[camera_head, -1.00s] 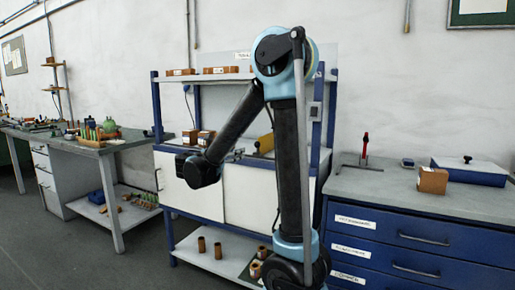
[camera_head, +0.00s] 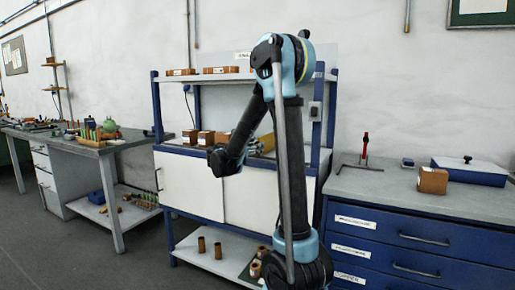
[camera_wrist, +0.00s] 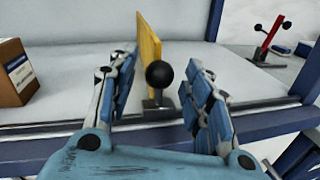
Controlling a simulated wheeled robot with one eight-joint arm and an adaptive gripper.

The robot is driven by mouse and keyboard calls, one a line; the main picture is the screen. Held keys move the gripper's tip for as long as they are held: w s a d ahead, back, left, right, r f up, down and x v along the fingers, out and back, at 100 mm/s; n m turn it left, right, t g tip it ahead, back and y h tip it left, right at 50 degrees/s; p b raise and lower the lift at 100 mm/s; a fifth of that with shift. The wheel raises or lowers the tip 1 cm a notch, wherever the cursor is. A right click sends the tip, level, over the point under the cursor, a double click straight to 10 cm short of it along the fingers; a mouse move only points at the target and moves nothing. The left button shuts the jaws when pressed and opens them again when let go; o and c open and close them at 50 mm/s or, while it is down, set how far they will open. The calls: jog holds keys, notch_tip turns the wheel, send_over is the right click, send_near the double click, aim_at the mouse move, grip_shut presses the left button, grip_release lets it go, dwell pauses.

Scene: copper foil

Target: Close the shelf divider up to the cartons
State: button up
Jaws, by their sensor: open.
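The shelf divider (camera_wrist: 150,52) is an upright yellow plate with a black ball knob (camera_wrist: 159,74) at its near edge. In the head view the divider (camera_head: 268,143) shows only partly behind my arm. Brown cartons (camera_head: 205,138) stand on the shelf to its left; one carton (camera_wrist: 14,75) shows at the left edge of the wrist view, with a clear gap to the divider. My gripper (camera_wrist: 160,82) is open, its fingers to the left and right of the knob. I cannot tell whether either finger touches it.
The blue shelf edge (camera_wrist: 60,146) runs below my gripper, and a blue post (camera_wrist: 214,18) stands to the right. An upper shelf (camera_head: 190,78) with boxes is above. A red-handled tool (camera_head: 365,148) stands on the right cabinet.

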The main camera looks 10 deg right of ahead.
jog(key=shift+x, duration=0.9)
grip_shut()
jog(key=shift+d, duration=0.15)
jog(key=shift+w, duration=0.1)
